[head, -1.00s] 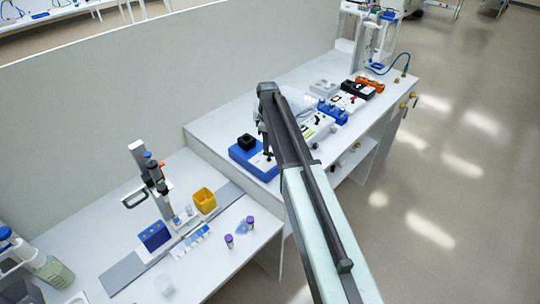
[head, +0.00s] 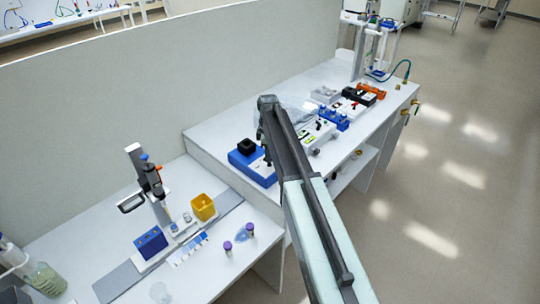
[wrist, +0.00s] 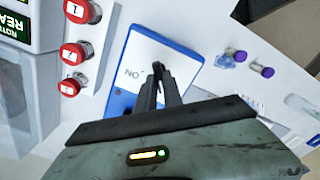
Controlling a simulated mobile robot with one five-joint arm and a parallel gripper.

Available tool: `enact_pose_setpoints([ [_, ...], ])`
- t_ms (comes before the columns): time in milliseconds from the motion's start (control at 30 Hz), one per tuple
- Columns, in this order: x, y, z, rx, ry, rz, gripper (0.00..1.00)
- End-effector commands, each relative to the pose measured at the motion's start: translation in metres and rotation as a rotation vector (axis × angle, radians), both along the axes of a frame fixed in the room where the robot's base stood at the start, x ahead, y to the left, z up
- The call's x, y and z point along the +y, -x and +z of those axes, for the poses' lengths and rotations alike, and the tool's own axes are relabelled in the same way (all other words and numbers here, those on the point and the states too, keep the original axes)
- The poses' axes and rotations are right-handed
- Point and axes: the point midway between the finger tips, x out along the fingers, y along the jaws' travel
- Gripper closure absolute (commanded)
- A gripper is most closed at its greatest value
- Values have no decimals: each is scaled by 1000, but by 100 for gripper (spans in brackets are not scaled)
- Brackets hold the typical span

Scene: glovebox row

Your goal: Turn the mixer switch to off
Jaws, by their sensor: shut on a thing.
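The mixer is a blue box (head: 244,164) with a black cup-like top (head: 247,147), near the left end of the raised bench in the head view. In the wrist view its white top panel (wrist: 140,55) with a blue rim fills the middle, and letters that look like "NO" show beside my fingers. My gripper (wrist: 158,72) reaches down onto this panel, its dark fingers closed together on the mixer switch. The switch is mostly hidden between the fingers, so its setting cannot be told. In the head view my gripper (head: 267,150) is over the mixer's right side.
A panel with several red numbered buttons (wrist: 74,53) lies close left in the wrist view. Purple-capped vials (head: 227,246) stand on the lower bench, with a yellow box (head: 203,207) and a pipette stand (head: 150,180). Other blue, black and orange devices (head: 333,117) line the bench.

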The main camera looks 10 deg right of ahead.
Motion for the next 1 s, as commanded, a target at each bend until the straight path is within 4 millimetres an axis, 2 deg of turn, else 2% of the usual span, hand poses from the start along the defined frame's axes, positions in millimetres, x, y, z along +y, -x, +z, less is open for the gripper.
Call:
enact_pose_setpoints([
  [100, -1, -1, 0, -6, 1, 161, 100],
  [233, -1, -1, 0, -7, 1, 282, 100],
  [567, -2, -2, 1, -7, 3, 318, 100],
  [600, -2, -2, 1, -7, 3, 318, 84],
  [667, -2, -2, 1, -7, 3, 317, 67],
  [1000, -1, 0, 2, -4, 0, 316, 67],
])
